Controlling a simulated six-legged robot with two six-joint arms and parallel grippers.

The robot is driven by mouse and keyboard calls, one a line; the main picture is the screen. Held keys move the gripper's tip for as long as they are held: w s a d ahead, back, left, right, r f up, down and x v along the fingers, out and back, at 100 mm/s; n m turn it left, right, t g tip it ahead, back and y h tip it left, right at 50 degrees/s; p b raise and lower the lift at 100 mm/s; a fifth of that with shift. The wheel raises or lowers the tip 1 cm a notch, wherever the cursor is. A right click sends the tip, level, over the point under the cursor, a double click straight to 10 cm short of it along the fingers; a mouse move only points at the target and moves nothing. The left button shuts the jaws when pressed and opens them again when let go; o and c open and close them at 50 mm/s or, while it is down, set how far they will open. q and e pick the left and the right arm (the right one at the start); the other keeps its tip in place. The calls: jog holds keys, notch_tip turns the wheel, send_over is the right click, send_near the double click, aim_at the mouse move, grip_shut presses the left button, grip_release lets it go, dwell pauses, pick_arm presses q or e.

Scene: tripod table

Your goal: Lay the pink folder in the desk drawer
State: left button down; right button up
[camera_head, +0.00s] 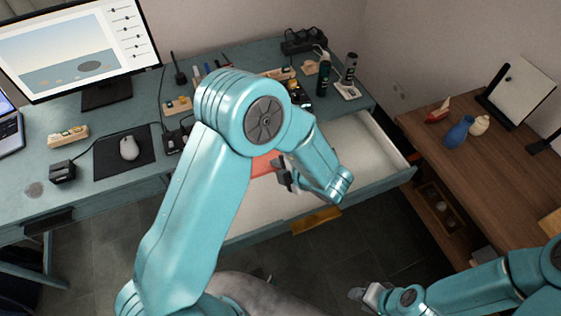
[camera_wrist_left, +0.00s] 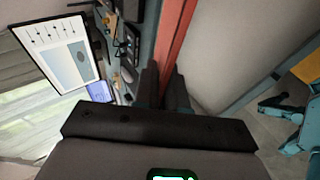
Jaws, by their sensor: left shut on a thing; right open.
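The desk drawer (camera_head: 370,147) is pulled open, with a pale empty-looking interior and a brass handle (camera_head: 316,220) on its front. My left gripper (camera_head: 284,174) is over the drawer and shut on the pink folder (camera_head: 263,164), which is mostly hidden behind my left arm. In the left wrist view the folder (camera_wrist_left: 173,40) shows edge-on as a reddish strip between the dark fingers (camera_wrist_left: 164,88). I cannot tell whether it touches the drawer floor. My right gripper (camera_head: 368,296) is open and empty, low in front of the drawer.
The teal desk (camera_head: 140,178) carries a monitor (camera_head: 75,45), a mouse (camera_head: 129,147) on a dark pad, and several bottles and small items behind the drawer. A wooden side table (camera_head: 480,175) with a blue vase (camera_head: 459,132) stands at right, close to the drawer's right end.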

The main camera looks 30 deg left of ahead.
pick_arm(q)
jog(key=shift+d, duration=0.2)
jog(key=w+a+f+b, duration=0.1)
jog(key=a+f+b, duration=0.1)
jog(key=f+b, duration=0.3)
jog(key=w+a+f+b, duration=0.2)
jog(key=f+b, duration=0.3)
jog(key=f, duration=0.2)
jog(key=shift+w+f, duration=0.15)
jog(key=shift+f, duration=0.05)
dwell(0.4)
jog(key=c, duration=1.1)
grip_release()
jog(key=shift+d, duration=0.1)
jog(key=v, duration=1.6)
jog(key=shift+r, duration=0.1)
